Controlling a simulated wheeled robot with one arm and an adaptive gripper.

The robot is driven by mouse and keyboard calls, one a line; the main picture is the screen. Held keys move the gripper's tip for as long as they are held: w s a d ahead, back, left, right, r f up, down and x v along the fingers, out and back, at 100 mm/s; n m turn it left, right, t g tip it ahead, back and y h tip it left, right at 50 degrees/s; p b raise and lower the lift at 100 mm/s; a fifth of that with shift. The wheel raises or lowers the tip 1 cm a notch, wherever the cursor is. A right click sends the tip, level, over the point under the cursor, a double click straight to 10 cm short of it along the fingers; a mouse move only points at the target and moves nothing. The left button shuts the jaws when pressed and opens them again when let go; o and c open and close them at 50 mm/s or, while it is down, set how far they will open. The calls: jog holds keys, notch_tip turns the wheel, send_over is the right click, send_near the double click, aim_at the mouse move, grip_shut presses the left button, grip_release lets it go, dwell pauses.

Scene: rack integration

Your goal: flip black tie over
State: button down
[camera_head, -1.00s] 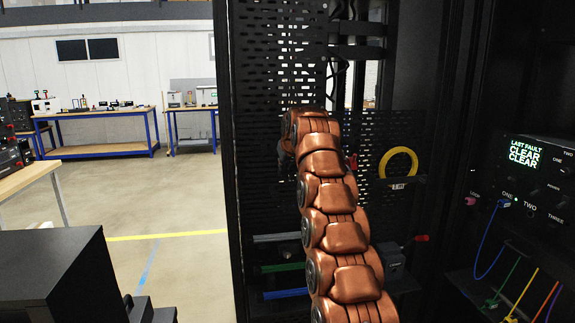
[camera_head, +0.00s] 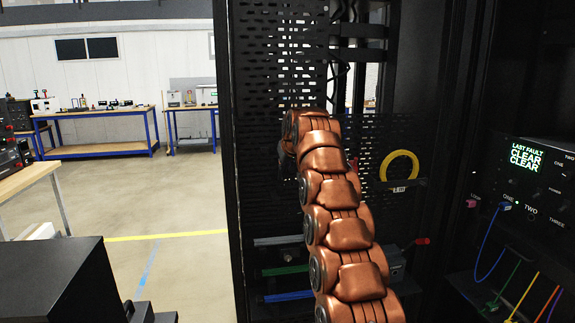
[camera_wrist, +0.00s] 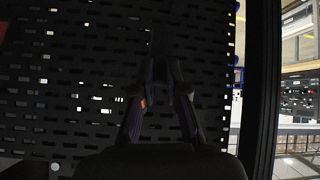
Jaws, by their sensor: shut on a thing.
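My gripper (camera_wrist: 167,72) shows in the wrist view in front of a black perforated panel (camera_wrist: 60,110). Its two dark fingers lean together, shut on a thin dark strip, the black tie (camera_wrist: 162,38), which runs up from between the fingertips. Black on black makes its outline and which side faces me hard to tell. In the head view my copper arm covers most of the gripper and the tie. The panel (camera_head: 270,60) stands upright inside the rack there.
A yellow cable coil (camera_head: 399,166) hangs to the right of my arm. Coloured rods (camera_head: 285,270) lie low behind it. A panel with a lit screen (camera_head: 526,157) and coloured cables stands at right. The rack's left post (camera_head: 230,160) is close; open floor lies left.

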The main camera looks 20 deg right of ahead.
jog(key=shift+w+r+p, duration=0.3)
jog(key=shift+r, duration=0.25)
jog(key=c, duration=1.2)
grip_release()
jog(key=shift+w+f, duration=0.1)
jog(key=shift+f, duration=0.1)
jog(key=v, duration=1.2)
jog(key=s+a+f+g, duration=0.2)
jog(key=s+f, duration=0.7)
jog(key=s, duration=1)
jog(key=s+a+f+g, duration=0.3)
jog(key=s+f, duration=0.7)
jog(key=s, duration=0.9)
jog(key=s+a+f+m+g, duration=0.1)
jog(key=s+f+g, duration=0.5)
jog(key=s, duration=1.3)
notch_tip(320, 180, down, 4)
jog(key=shift+a+f, duration=0.1)
jog(key=shift+a, duration=0.65)
